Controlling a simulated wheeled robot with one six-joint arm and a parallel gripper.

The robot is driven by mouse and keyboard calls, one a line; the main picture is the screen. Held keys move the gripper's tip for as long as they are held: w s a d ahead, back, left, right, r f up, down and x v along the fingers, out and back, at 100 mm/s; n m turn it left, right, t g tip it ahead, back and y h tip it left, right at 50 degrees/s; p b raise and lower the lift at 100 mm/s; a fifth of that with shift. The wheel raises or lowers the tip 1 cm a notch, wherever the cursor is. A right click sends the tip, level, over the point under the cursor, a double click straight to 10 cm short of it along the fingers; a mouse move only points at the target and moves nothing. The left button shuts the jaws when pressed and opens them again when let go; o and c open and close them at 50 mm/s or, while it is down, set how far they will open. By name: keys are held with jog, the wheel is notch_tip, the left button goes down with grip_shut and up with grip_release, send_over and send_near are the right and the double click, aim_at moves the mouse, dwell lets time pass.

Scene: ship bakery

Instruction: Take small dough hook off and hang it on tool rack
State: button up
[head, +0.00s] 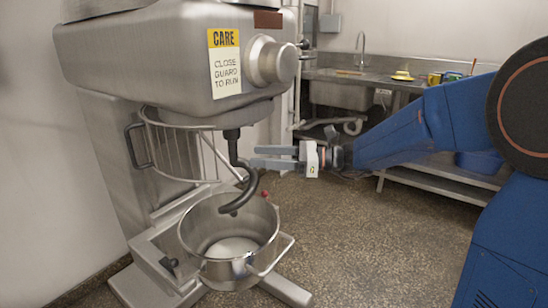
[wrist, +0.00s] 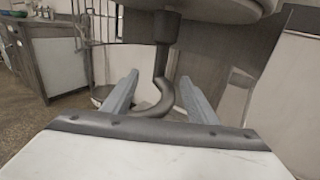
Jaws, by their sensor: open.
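The dough hook (head: 247,190) is dark grey and curved. It hangs from the shaft under the head of the steel mixer (head: 165,60), with its lower end over the mixer bowl (head: 225,262). In the wrist view the hook (wrist: 160,96) shows between and beyond my fingers. My gripper (head: 254,157) is open, level and pointing left, with its fingertips beside the upper part of the hook. In the wrist view my gripper (wrist: 162,88) has a finger on each side of the hook. I cannot tell whether they touch it. The tool rack is not clearly seen.
The wire guard (head: 180,150) stands at the left of the hook. A steel counter with a sink (head: 335,92) is at the back, with a yellow cup (head: 402,75) and other small items on it. The speckled floor (head: 360,240) right of the bowl is clear.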

aim_at(239, 160)
jog(key=shift+w+a, duration=0.25)
jog(key=shift+a, duration=1.45)
jog(key=shift+w+a, duration=0.2)
jog(key=shift+a, duration=1.5)
grip_shut()
jog(key=shift+r, duration=0.2)
jog(key=shift+f, duration=0.15)
